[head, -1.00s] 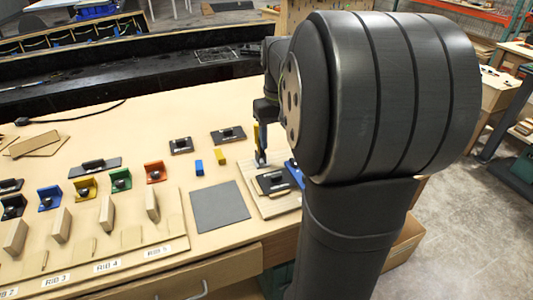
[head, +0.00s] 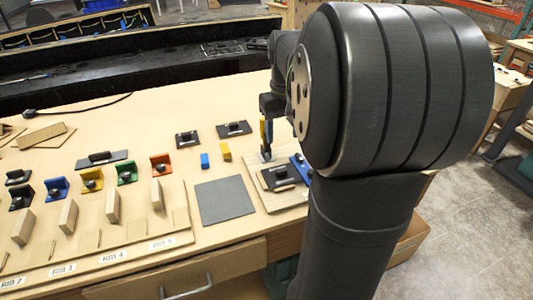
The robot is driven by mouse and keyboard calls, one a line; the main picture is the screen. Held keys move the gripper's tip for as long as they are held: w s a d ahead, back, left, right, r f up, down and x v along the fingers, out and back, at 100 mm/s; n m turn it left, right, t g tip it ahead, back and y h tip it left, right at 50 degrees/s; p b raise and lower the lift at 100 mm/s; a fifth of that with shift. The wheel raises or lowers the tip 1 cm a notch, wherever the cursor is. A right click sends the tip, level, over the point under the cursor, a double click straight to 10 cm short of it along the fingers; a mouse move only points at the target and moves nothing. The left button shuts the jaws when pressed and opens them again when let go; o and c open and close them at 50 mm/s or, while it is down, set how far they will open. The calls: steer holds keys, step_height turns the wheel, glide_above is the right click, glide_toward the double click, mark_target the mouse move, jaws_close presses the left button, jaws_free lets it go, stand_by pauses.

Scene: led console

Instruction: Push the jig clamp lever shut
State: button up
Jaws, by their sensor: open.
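The jig is a pale wooden board (head: 254,178) at the right end of the bench, carrying a black plate (head: 278,177) with a dark knob and a blue bar (head: 302,170) along its right side. At the board's back left corner, a grey metal clamp base stands below an upright lever (head: 263,131) that looks yellow, with blue beside it. The lever appears raised. My gripper (head: 268,122) is open, pointing down at the lever. The fingertips are small and dark here, so I cannot tell whether they touch it. My own arm hides the area to the right.
A grey mat (head: 224,201) lies left of the jig. Small blue (head: 205,160) and yellow (head: 226,152) blocks and two black plates (head: 234,129) lie behind it. Coloured brackets and a wooden rack (head: 140,238) with several upright blocks fill the left.

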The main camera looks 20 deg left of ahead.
steer(key=c, duration=0.5)
steer(key=shift+w+r+m, duration=0.15)
steer(key=shift+r+m, duration=0.15)
steer(key=shift+m, duration=0.3)
steer(key=c, duration=0.4)
steer(key=shift+w+r+m+y, duration=0.2)
steer(key=shift+r+m+y, duration=0.1)
steer(key=shift+m, duration=0.4)
jaws_close()
step_height(320, 180, up, 5)
steer(key=w+m+t+y, duration=0.1)
steer(key=w+m+y, duration=0.1)
steer(key=m, duration=1.1)
glide_above(264, 133)
steer(key=d, duration=0.2)
steer(key=d+x, duration=0.2)
steer(key=x, duration=0.7)
steer(key=shift+s+f+y, duration=0.3)
steer(key=shift+s, duration=0.35)
